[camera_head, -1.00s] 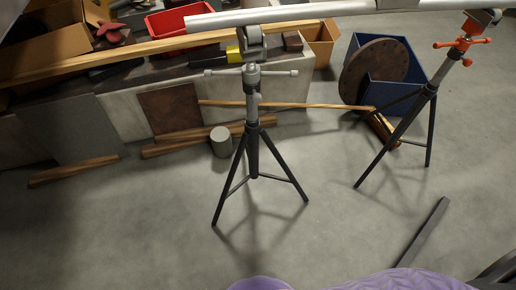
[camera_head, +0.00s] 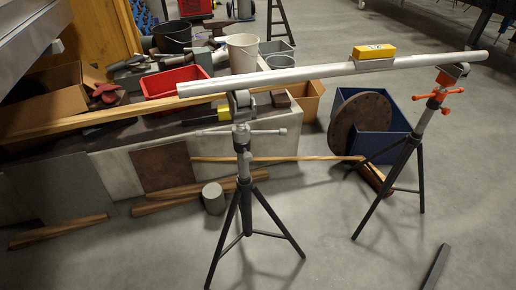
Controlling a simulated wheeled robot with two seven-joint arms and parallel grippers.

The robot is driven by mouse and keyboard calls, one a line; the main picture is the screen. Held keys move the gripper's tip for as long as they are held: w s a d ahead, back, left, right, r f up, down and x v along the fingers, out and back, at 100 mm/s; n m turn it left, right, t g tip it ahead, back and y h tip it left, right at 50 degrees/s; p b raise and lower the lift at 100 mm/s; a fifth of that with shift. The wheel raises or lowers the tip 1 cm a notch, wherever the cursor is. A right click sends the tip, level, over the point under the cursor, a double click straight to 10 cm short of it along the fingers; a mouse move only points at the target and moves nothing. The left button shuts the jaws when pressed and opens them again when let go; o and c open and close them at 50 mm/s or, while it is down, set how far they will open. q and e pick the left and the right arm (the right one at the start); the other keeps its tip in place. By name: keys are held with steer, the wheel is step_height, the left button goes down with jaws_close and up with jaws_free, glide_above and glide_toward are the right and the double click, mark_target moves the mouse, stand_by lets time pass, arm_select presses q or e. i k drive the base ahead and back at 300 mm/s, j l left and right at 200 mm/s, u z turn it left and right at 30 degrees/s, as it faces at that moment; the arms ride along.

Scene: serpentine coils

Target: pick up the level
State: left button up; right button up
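The level (camera_head: 374,52) is a small yellow block with a pale label on top, set on a grey base. It rests on top of a long silver pipe (camera_head: 290,76), right of the pipe's middle. The pipe lies nearly level across two tripod stands, the left stand (camera_head: 243,150) with a grey head and the right stand (camera_head: 418,130) with an orange-handled head. Neither of my grippers shows in the head view.
Left of the pipe, a low bench (camera_head: 110,170) is crowded with a red bin (camera_head: 172,82), buckets and a wooden plank. A blue box (camera_head: 385,122) and rusty disc (camera_head: 350,118) stand between the stands. Clear floor (camera_head: 330,240) lies in front.

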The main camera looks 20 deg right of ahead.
mark_target(379, 56)
steer(key=z, duration=1.25)
